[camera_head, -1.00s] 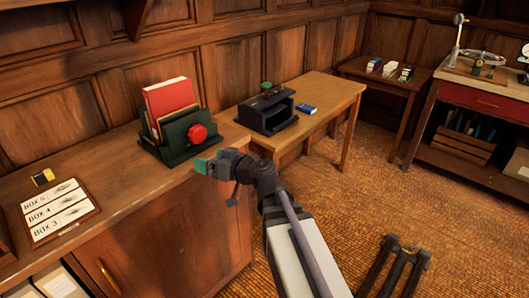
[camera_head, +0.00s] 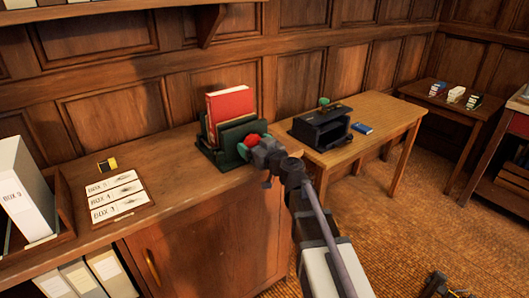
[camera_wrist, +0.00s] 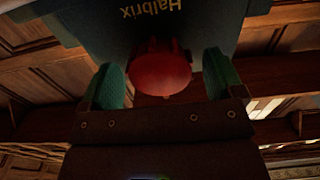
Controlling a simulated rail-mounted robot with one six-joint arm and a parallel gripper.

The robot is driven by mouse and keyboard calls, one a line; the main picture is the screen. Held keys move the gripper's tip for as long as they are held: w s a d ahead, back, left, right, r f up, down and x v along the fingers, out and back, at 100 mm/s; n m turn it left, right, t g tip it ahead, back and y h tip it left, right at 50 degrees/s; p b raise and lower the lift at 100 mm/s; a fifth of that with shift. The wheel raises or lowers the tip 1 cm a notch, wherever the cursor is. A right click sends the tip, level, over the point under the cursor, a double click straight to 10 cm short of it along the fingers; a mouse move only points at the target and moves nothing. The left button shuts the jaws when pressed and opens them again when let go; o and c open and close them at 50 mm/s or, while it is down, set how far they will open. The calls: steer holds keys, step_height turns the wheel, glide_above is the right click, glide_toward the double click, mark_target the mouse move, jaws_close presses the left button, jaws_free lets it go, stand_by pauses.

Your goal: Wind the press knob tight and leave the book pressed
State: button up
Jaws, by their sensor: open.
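The green press (camera_head: 217,157) stands on the wooden cabinet top, with a red book (camera_head: 230,101) upright in it. Its red knob (camera_head: 251,140) faces my arm and is partly covered by my gripper (camera_head: 254,145) in the head view. In the wrist view the red knob (camera_wrist: 160,72) sits between the two green fingertips of my gripper (camera_wrist: 165,82). The fingers are open, with a gap showing on each side of the knob. The press plate (camera_wrist: 120,30) behind it carries the word "Halbrix".
On the cabinet top, a board of box labels (camera_head: 117,196) and a small yellow-black item (camera_head: 107,164) lie left of the press. A black device (camera_head: 321,127) and a blue book (camera_head: 362,128) are on the side table (camera_head: 375,113). Bare wood lies left of the press.

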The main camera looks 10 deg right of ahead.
steer(key=shift+w+a, duration=0.25)
steer(key=shift+w, duration=0.4)
